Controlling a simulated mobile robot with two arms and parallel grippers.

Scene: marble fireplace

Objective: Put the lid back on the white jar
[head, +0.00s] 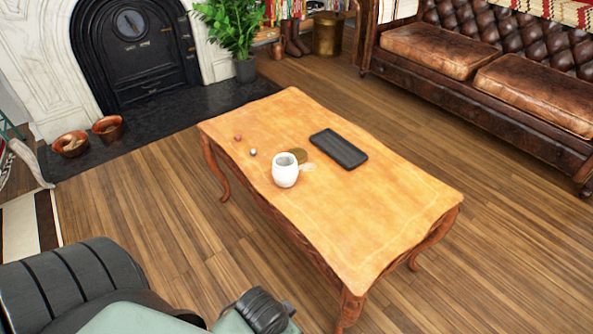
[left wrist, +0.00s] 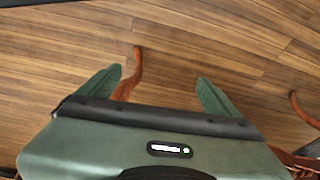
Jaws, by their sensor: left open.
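The white jar (head: 285,174) stands upright on the wooden coffee table (head: 385,215), and its top looks open. A flat brownish round piece (head: 298,155) lies just behind it, partly hidden by the jar; it looks like a lid, but I cannot be sure. My left gripper (left wrist: 158,84) is open and empty in the left wrist view. Its two green fingers are apart above the floor, with a curved wooden table leg (left wrist: 130,75) showing beside the left finger. The jar is not in the left wrist view. My right gripper is not in view.
A dark rectangular tray (head: 339,149) lies right of the jar. A small pale item (head: 308,167) is close to the jar, and two small balls (head: 238,138) (head: 253,152) lie to its left. The table's right half is clear. A leather sofa (head: 480,75) stands behind.

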